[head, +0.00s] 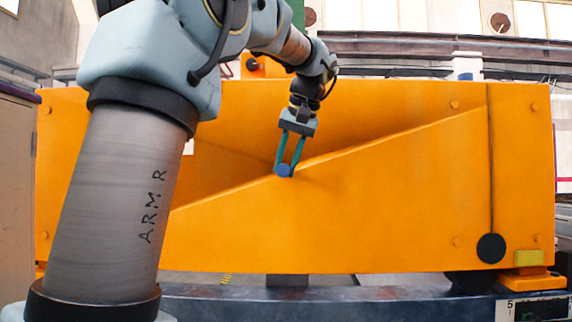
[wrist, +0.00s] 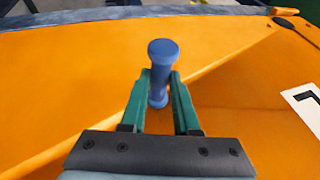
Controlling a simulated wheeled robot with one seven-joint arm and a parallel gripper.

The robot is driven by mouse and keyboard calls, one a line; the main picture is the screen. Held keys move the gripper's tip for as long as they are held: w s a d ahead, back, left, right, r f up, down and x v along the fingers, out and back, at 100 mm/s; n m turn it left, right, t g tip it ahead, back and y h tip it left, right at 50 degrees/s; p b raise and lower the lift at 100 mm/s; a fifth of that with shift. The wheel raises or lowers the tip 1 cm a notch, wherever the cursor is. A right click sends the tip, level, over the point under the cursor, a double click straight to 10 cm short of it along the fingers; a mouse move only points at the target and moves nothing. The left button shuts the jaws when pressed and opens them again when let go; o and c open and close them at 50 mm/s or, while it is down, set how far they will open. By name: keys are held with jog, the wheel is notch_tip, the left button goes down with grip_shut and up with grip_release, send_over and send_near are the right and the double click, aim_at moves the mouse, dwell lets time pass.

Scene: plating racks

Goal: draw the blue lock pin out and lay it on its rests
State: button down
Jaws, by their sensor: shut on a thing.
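The blue lock pin (head: 284,171) shows in the head view as a round blue end between my fingertips, at the diagonal ridge of the orange panel. In the wrist view the pin (wrist: 161,50) shows its wide round head, narrower shaft and a wider lower part. My gripper (head: 285,165) has its two green fingers on either side of the pin; in the wrist view my gripper (wrist: 160,84) is shut on the shaft. I cannot tell whether the pin's far end sits in the panel. I cannot make out the rests.
The large orange panel (head: 380,210) fills the space ahead, with a recessed face above its diagonal ridge. A black disc (head: 491,248) hangs at the end of a dark line at right. A yellow block (head: 528,258) sits at lower right, above a dark blue beam (head: 225,293).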

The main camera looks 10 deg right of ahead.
dwell(0.3)
jog(key=s+a+b, duration=0.2)
jog(key=s+b, duration=0.3)
jog(key=s, duration=0.9)
jog(key=shift+s+a, duration=0.35)
jog(key=shift+a, duration=0.05)
dwell(1.6)
dwell(0.5)
jog(key=c, duration=0.6)
grip_release()
jog(key=v, duration=1.1)
